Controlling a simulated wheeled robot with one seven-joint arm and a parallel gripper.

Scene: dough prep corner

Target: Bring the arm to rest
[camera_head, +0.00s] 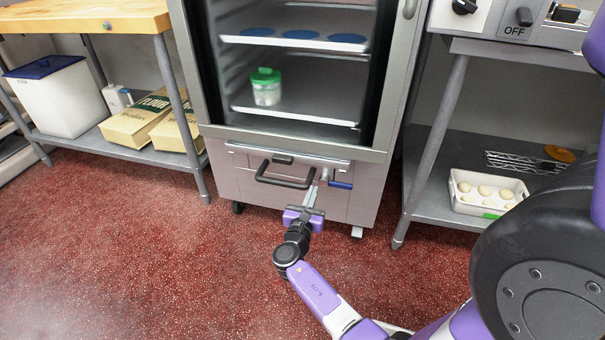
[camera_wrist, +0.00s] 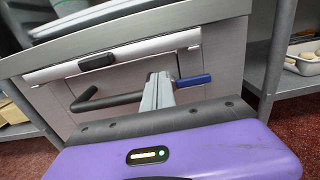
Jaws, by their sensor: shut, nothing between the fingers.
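My gripper (camera_head: 312,196) is shut and empty. In the head view it is low in front of the steel cabinet (camera_head: 350,190), its fingers pointing up at the lower panel, near the right end of the black handle (camera_head: 285,182). In the wrist view the shut fingers (camera_wrist: 158,90) stand in front of the same panel, between the black handle (camera_wrist: 95,103) and a blue-gripped lever (camera_wrist: 194,80). I cannot tell whether the fingertips touch the panel. My purple arm reaches in from the lower right.
The cabinet's upper part shows shelves with a green-lidded jar (camera_head: 266,88) and blue discs (camera_head: 302,35). A table (camera_head: 90,17) with flour bags (camera_head: 150,115) is left. A steel stand (camera_head: 430,150) with a dough tray (camera_head: 485,192) is right. The red floor (camera_head: 140,250) is clear at left.

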